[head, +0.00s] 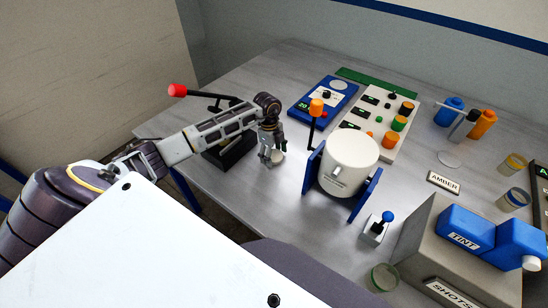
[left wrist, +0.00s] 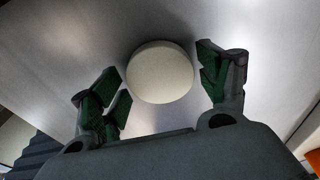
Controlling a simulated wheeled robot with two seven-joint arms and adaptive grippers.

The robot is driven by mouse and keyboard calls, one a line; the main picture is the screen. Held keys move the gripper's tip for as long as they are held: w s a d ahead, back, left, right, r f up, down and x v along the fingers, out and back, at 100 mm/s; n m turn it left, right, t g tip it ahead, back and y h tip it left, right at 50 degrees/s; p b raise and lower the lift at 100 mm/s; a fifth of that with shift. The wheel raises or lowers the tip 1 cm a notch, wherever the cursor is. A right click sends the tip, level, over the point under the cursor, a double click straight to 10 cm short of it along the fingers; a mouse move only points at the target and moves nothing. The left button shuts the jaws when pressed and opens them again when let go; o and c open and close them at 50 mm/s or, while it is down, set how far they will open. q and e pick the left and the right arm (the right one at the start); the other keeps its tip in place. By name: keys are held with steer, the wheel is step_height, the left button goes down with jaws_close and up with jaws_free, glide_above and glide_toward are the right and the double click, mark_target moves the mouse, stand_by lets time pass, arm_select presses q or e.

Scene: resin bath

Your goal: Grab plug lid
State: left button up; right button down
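A round, pale, flat-topped piece that looks like the plug lid (left wrist: 160,72) lies on the metal table in the left wrist view. In the head view the lid (head: 277,157) shows as a small pale disc, partly hidden by the gripper. My left gripper (head: 269,154) points down over it. In the left wrist view my left gripper (left wrist: 165,85) is open, with one green-padded finger on each side of the lid. Small gaps seem to show; contact cannot be told. My right gripper is not in view.
A white drum (head: 348,163) on blue supports stands just right of the gripper. A dark base (head: 230,150) with a red-knobbed lever (head: 178,91) is behind my left arm. A blue scale (head: 322,97) and a control panel (head: 378,125) stand farther back. The table front near the gripper is clear.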

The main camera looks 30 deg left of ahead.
mark_target(274, 155)
arm_select(q)
steer(key=c, duration=0.4)
steer(key=shift+r, duration=0.1)
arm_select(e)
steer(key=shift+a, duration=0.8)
arm_select(q)
steer(key=shift+r, duration=0.1)
steer(key=shift+r, duration=0.65)
step_height(274, 155, up, 7)
steer(key=shift+f+b, duration=0.1)
steer(key=shift+b, duration=0.6)
steer(key=shift+r, duration=0.8)
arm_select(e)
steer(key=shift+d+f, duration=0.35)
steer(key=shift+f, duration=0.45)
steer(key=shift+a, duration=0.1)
